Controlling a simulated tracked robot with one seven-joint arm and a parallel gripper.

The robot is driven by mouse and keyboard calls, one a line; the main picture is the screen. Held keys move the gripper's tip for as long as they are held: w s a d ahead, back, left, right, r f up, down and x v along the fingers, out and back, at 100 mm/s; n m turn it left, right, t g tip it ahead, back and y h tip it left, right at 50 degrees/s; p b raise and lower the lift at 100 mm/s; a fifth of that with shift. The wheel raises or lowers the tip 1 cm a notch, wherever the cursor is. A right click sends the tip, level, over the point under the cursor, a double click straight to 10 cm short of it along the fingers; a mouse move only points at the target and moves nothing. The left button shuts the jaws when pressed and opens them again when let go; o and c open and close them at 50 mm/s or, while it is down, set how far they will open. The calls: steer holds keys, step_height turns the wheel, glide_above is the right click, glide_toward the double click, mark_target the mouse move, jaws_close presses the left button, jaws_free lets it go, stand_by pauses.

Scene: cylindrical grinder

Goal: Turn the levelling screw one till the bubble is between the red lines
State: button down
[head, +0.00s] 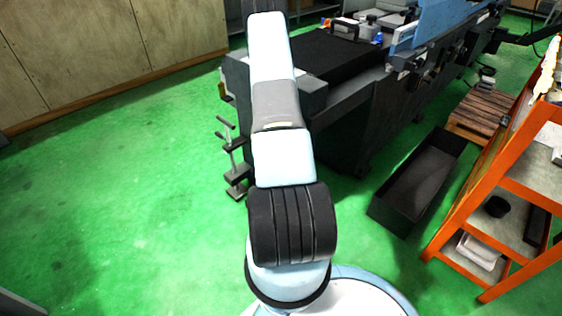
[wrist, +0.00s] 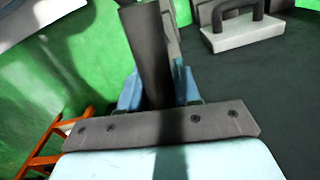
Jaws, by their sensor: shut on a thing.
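In the wrist view, the blue fingers of my gripper (wrist: 160,88) are shut on a dark grey bar (wrist: 145,45). The bar runs up and away from the fingers. I cannot tell whether it is part of levelling screw one. In the head view my arm reaches away to the top edge, and the gripper is not visible there. A levelling screw with a cross handle (head: 231,155) stands at the near left corner of the machine base, apart from the gripper. No bubble or red lines can be made out.
A pale block with a dark handle (wrist: 235,36) rests on the dark machine table (head: 325,58). A black bin (head: 418,180) and an orange shelf rack (head: 480,195) stand at right. Green floor is clear on the left, up to the wooden wall panels (head: 100,45).

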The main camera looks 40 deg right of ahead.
steer(key=shift+w+d+r, duration=0.1)
steer(key=shift+w+r, duration=0.05)
steer(key=shift+w, duration=0.1)
steer(key=c, duration=0.9)
jaws_free()
steer(key=shift+s, duration=0.1)
steer(key=shift+o, duration=0.2)
step_height(320, 180, up, 14)
steer(key=shift+f, duration=0.25)
